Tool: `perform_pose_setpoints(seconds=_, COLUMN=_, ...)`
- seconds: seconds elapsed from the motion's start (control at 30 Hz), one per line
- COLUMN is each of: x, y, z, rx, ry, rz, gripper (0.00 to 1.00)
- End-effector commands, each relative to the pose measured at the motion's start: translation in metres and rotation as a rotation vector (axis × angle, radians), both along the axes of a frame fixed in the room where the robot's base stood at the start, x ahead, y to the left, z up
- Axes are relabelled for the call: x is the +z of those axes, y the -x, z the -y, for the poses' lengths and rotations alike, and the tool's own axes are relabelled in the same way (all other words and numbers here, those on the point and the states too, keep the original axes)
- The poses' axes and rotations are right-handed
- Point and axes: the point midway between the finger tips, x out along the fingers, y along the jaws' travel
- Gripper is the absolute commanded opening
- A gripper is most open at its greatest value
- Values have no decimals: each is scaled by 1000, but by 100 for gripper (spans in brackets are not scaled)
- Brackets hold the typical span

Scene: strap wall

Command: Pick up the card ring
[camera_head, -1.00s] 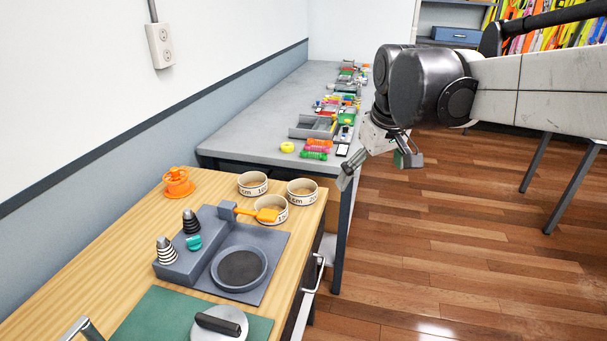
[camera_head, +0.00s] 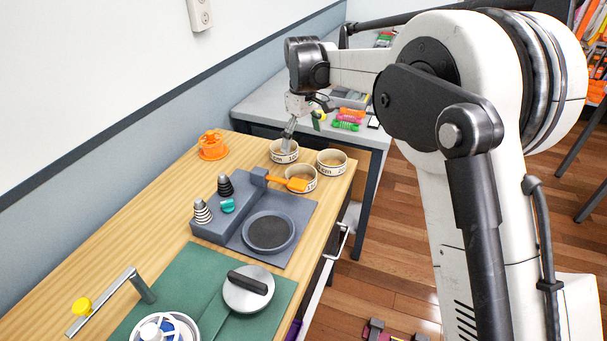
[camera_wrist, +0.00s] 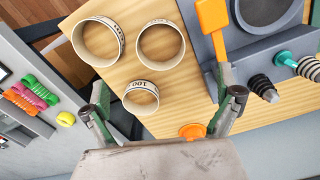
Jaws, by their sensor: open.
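Three pale card rings with dark printed markings stand on the wooden worktop, open side up. The back-left ring (camera_head: 284,156) is partly hidden by my gripper and shows as the smallest ring (camera_wrist: 140,108) in the wrist view. The second ring (camera_head: 331,168) is to its right, and it shows at upper left in the wrist view (camera_wrist: 119,48). The third ring (camera_head: 300,186) is in front, beside the orange spatula, and it also shows in the wrist view (camera_wrist: 161,62). My gripper (camera_head: 301,130) is open and empty above the back-left ring, its fingers (camera_wrist: 157,92) spread wide.
An orange spool (camera_head: 212,147) stands left of the rings. A grey table (camera_head: 262,108) with colourful items is behind. Bare wood surrounds the rings' left side.

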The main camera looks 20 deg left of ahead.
Motion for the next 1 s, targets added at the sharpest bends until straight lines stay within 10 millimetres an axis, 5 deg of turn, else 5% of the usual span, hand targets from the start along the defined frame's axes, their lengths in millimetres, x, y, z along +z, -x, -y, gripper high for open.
perform_pose_setpoints(seconds=0.27, x=-21, y=-1, z=-14, rx=29, ry=8, rz=-12, gripper=99)
perform_pose_setpoints(seconds=0.63, x=-83, y=-1, z=-13, rx=28, ry=8, rz=-11, gripper=99)
perform_pose_setpoints(seconds=1.0, x=-106, y=-3, z=-13, rx=27, ry=8, rz=-11, gripper=99)
